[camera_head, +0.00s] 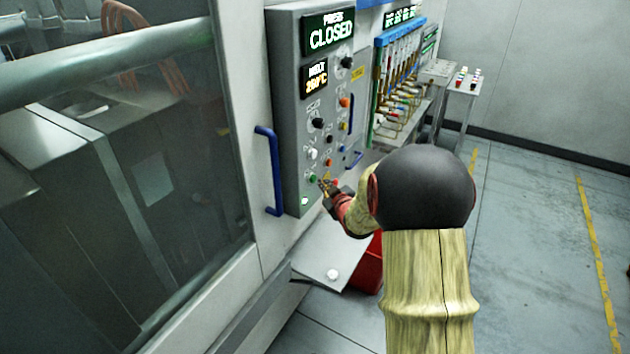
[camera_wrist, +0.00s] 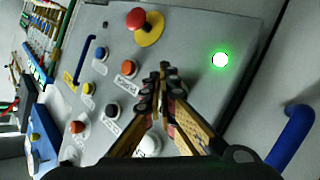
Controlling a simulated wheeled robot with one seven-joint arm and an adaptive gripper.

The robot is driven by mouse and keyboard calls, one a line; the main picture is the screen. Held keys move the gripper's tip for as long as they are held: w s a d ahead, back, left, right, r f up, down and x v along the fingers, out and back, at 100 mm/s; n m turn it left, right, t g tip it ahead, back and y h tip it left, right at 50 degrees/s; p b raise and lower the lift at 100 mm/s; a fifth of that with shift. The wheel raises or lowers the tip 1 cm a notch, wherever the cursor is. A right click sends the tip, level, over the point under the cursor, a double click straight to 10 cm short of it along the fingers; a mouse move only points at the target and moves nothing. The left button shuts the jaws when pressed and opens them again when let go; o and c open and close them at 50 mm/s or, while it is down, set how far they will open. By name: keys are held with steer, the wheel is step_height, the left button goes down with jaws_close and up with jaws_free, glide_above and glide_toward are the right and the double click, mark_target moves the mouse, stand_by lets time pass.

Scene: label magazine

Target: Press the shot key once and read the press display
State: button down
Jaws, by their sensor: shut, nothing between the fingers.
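The grey control panel (camera_head: 288,150) faces me on the machine front. Its press display (camera_head: 330,34) at the top reads "PRESS CLOSED". Several round keys sit below it, but their labels are too small or blurred to read, so I cannot tell which is the shot key. My gripper (camera_head: 323,184) is shut and empty at the lower part of the panel. In the wrist view its fingertips (camera_wrist: 162,72) overlap the panel face between the keys; I cannot tell whether they touch it. A green-ringed lit white button (camera_wrist: 220,60) is right of the tips. The fingers hide part of the panel.
A red mushroom button on yellow (camera_wrist: 145,25) is beyond the tips. A white key (camera_wrist: 150,145) lies behind the fingers. A blue door handle (camera_head: 270,170) stands left of the panel. A red bin (camera_head: 371,268) is below.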

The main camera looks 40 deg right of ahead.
steer(key=shift+w+a, duration=0.15)
steer(key=shift+w, duration=0.15)
steer(key=shift+w+a+b, duration=0.15)
steer(key=shift+w+b, duration=0.25)
steer(key=shift+b, duration=0.05)
stand_by(0.8)
steer(key=shift+s+d, duration=0.3)
steer(key=shift+s, duration=0.5)
steer(key=s, duration=0.1)
steer(key=s+d, duration=0.1)
steer(key=s, duration=0.1)
steer(key=s+d+p, duration=0.1)
steer(key=shift+s, duration=0.3)
stand_by(0.9)
